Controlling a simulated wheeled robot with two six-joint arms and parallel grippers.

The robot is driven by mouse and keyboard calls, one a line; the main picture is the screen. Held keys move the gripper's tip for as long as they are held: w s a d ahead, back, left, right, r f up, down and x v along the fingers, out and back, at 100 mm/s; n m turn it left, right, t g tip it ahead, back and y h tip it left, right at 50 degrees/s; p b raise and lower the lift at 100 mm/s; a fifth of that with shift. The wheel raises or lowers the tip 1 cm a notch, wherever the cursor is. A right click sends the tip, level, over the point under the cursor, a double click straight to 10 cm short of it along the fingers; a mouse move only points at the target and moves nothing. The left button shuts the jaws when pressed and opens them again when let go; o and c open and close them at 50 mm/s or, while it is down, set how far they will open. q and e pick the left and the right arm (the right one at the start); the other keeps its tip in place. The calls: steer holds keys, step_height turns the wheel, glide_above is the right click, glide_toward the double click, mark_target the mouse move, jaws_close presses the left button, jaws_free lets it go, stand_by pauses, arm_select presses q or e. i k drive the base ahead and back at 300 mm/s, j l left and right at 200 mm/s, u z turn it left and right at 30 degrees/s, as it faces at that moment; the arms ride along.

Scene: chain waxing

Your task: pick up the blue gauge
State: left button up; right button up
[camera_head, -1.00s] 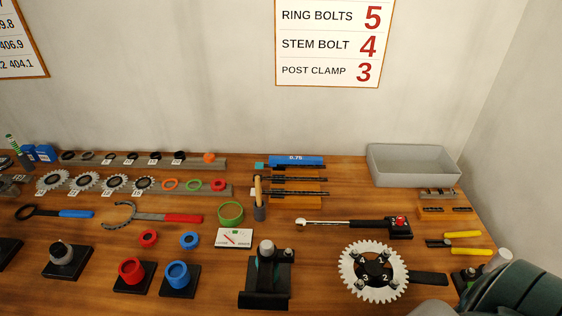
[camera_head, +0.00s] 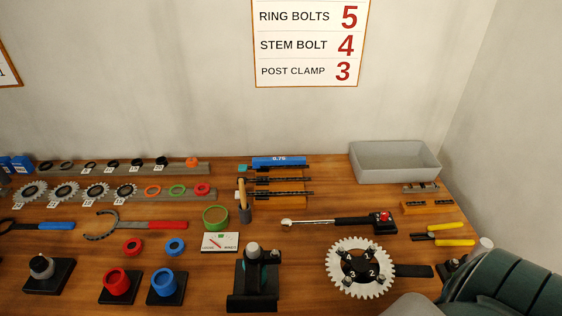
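The blue gauge (camera_head: 280,162) is a flat blue bar marked 0.75. It lies at the back of the bench near the wall, behind dark chain pieces on orange blocks (camera_head: 278,202). Nothing is touching it from above. Part of my arm shows at the bottom right, far from the gauge, but its fingertips are out of the picture. My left gripper is not in view.
A grey bin (camera_head: 395,163) stands right of the gauge. A torque wrench (camera_head: 340,221), chainring (camera_head: 360,267) and black stand (camera_head: 253,280) are nearer. Cogs and rings line the left.

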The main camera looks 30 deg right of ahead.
mark_target(279, 162)
steer(key=z, duration=1.25)
